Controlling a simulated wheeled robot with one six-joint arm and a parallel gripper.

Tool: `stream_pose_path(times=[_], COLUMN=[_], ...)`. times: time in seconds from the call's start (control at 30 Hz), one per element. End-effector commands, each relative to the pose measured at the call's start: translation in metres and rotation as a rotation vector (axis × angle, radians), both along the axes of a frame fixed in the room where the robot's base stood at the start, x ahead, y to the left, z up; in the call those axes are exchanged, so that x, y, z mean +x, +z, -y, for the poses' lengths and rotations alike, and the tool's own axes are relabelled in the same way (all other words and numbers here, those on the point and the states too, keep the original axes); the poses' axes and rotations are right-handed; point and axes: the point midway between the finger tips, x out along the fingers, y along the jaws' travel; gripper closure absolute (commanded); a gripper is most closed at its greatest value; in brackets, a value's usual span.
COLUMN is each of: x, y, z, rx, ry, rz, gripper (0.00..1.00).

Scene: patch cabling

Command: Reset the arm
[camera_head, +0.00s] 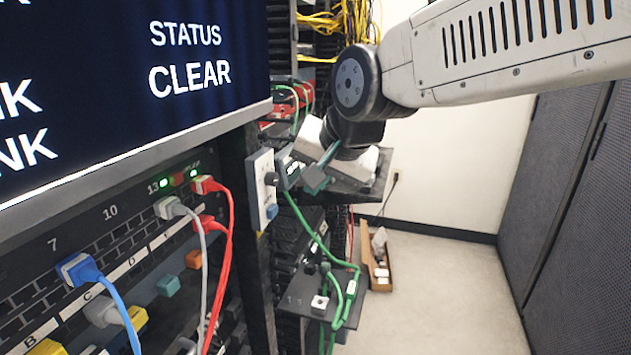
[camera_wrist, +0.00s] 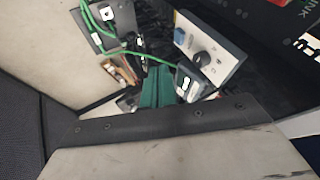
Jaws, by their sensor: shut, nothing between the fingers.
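My gripper (camera_head: 317,180) is at the end of my arm in the centre of the head view, beside the rack. Its teal fingers (camera_wrist: 157,86) are shut together with nothing visible between them in the wrist view. They are close to a grey block (camera_wrist: 188,84) where a green cable ends; I cannot tell whether they touch it. The green cable (camera_head: 318,238) runs from there down to a small shelf.
A white panel with a black knob (camera_head: 261,190) is fixed to the rack post. The screen (camera_head: 110,70) reads "STATUS CLEAR". A patch panel (camera_head: 48,268) holds blue, grey and red cables. A cardboard box (camera_head: 378,270) lies on the floor; open floor (camera_head: 450,290) is right.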

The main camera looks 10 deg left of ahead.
Motion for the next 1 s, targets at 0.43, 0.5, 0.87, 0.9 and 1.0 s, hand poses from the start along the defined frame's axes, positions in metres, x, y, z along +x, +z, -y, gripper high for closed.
stream_pose_path(times=[0.43,0.5,0.87,0.9,1.0], x=[-0.053,-0.068,-0.186,-0.195,-0.207], y=[-0.053,-0.060,-0.091,-0.092,-0.093], z=[0.098,0.144,0.350,0.360,0.379], rx=[-0.320,-0.381,-0.501,-0.496,-0.480], ry=[0.233,0.253,0.138,0.101,0.012], rz=[-0.106,-0.145,-0.356,-0.361,-0.356], gripper=[1.00,1.00,1.00,1.00,1.00])
